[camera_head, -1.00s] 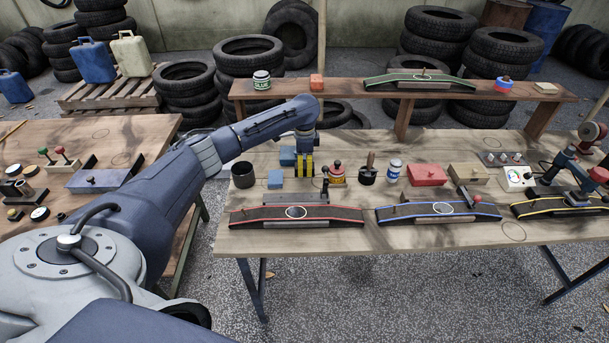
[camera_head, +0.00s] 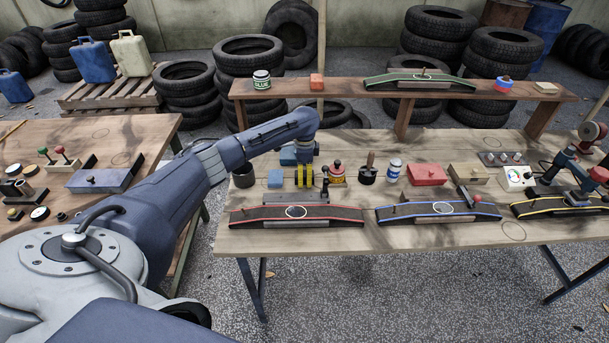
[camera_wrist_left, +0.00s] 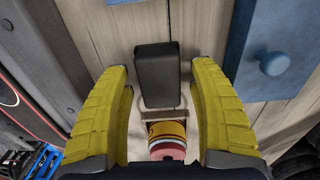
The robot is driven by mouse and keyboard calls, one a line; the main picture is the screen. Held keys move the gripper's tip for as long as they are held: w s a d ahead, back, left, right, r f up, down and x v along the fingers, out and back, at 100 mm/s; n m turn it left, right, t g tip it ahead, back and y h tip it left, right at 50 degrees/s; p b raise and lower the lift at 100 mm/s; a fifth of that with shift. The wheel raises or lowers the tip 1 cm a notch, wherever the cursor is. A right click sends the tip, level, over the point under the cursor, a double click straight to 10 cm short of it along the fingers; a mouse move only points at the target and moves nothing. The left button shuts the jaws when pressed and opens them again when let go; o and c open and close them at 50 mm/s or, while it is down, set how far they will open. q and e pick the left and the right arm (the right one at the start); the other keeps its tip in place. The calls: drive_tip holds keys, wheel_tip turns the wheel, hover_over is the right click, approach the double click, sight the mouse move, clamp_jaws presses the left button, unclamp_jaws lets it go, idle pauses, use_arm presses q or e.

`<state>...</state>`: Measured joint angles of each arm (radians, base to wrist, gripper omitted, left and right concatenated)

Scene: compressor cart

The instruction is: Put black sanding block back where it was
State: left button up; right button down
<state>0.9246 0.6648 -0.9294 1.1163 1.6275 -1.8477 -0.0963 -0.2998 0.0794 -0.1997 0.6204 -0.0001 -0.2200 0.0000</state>
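The black sanding block (camera_wrist_left: 157,75) lies on the bench in the left wrist view, between the two yellow fingers. There is a gap between it and each finger. My left gripper (camera_wrist_left: 160,78) is open and points down over it. In the head view my left gripper (camera_head: 303,178) is low over the left part of the middle bench, between the blue blocks and the red-and-yellow can. There the block is hidden behind the gripper. My right gripper is not in view.
A blue knobbed block (camera_wrist_left: 275,60) is close on the right in the wrist view. The red-and-yellow can (camera_head: 337,173) is close to the gripper. A red-edged ramp (camera_head: 250,215) lies in front. A black cup (camera_head: 243,175) and small blue block (camera_head: 275,179) stand left.

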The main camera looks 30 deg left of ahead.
sight(305, 173)
use_arm(q)
wheel_tip(305, 173, up, 12)
drive_tip(key=shift+r, duration=0.15)
idle(0.7)
